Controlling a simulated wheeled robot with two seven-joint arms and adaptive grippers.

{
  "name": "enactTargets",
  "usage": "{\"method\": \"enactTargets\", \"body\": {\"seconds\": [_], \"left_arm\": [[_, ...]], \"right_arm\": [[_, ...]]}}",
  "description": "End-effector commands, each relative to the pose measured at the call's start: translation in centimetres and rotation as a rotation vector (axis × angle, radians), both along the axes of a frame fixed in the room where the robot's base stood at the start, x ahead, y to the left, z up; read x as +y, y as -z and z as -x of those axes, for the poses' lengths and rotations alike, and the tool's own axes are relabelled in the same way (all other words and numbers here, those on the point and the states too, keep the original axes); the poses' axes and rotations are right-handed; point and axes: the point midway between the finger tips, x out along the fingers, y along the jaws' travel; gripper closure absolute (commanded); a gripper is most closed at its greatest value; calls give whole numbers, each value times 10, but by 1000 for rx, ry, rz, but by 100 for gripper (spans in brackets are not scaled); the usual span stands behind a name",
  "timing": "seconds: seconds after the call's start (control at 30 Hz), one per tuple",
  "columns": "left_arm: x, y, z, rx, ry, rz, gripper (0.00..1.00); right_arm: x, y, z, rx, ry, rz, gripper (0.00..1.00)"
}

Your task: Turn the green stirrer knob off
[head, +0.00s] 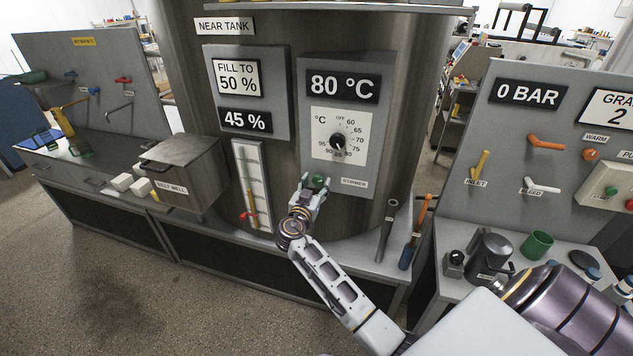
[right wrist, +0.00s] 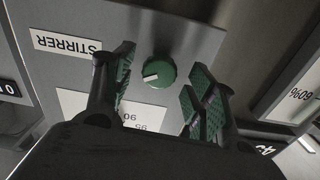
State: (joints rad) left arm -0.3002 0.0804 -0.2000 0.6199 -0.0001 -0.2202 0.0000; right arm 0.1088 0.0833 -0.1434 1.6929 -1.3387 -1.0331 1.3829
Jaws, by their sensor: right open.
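The green stirrer knob (head: 319,181) sits on the grey panel of the near tank, beside the STIRRER label (head: 355,183). In the right wrist view the knob (right wrist: 159,72) is round and green with a pale pointer mark, and the STIRRER label (right wrist: 65,45) appears upside down. My right gripper (head: 314,186) is in front of the knob. Its fingers (right wrist: 160,95) are open, one on either side of the knob in that view, with space between. Contact cannot be seen. My left gripper is not in view.
Above the knob is a temperature dial (head: 338,141) under an 80 °C display (head: 343,86). To the left are a sight gauge (head: 252,180) and a metal box (head: 182,172). Tools (head: 411,245) stand at the right, near a bench with a kettle (head: 489,252).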

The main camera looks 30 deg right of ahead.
Motion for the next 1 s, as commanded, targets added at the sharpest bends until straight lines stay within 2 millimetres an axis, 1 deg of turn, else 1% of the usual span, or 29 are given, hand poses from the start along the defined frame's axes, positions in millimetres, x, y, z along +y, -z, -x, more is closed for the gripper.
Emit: {"method": "enactTargets", "body": {"seconds": [0.2,0.5,0.87,1.0], "left_arm": [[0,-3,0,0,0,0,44],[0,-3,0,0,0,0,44],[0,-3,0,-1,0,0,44],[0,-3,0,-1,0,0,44]], "right_arm": [[-8,0,-6,0,1,0,44],[-9,0,-7,0,1,0,44],[-8,0,-7,0,1,0,90],[-8,0,-7,2,1,1,90]]}}
